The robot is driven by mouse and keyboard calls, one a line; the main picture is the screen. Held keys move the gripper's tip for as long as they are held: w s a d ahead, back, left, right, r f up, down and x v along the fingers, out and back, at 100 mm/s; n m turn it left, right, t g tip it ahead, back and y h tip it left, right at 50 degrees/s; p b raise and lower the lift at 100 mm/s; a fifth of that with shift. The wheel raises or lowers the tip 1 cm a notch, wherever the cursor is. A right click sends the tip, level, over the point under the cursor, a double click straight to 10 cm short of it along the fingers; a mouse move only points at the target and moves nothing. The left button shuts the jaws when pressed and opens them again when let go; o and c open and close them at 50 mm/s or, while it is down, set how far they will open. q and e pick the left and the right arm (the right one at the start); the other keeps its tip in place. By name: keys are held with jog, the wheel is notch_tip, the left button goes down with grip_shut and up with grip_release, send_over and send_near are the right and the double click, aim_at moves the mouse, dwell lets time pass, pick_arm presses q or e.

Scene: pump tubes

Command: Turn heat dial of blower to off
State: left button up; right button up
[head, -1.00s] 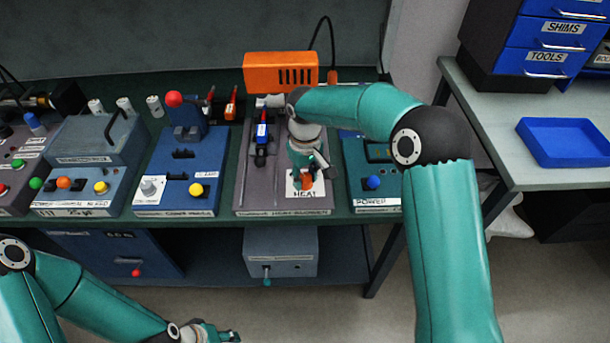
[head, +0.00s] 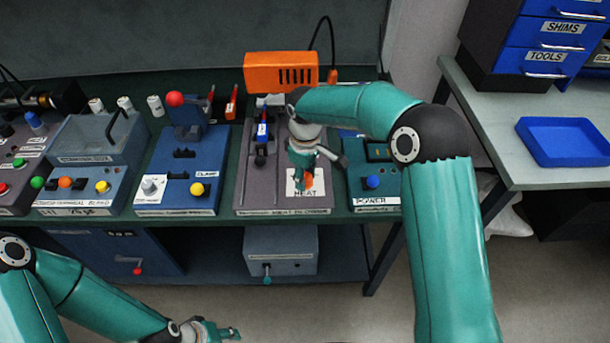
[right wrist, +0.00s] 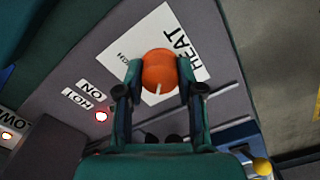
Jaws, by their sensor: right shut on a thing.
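The heat dial (right wrist: 160,72) is a round orange knob with a white pointer line, on a white HEAT plate (right wrist: 190,30). In the right wrist view the pointer aims down and slightly left. My right gripper (right wrist: 160,78) is shut on the dial, one finger on each side. In the head view the dial (head: 309,181) is partly hidden by my right gripper (head: 302,182). The blower panel (head: 222,205) is a grey board on the bench; a red lamp (right wrist: 101,117) glows beside the HOT and ON labels. My left gripper (head: 222,333) hangs low at the bottom, its jaws unclear.
An orange box (head: 280,72) stands behind the panel. A blue POWER unit (head: 383,195) is close on the right, and a blue clamp unit (head: 172,198) on the left. A side table with a blue tray (head: 572,141) is farther right. The bench's front edge runs just before the panels.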

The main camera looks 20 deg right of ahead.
jog(key=o, duration=1.2)
jog(key=shift+c, duration=0.2)
notch_tip(320, 180, up, 12)
jog(key=shift+f, duration=0.1)
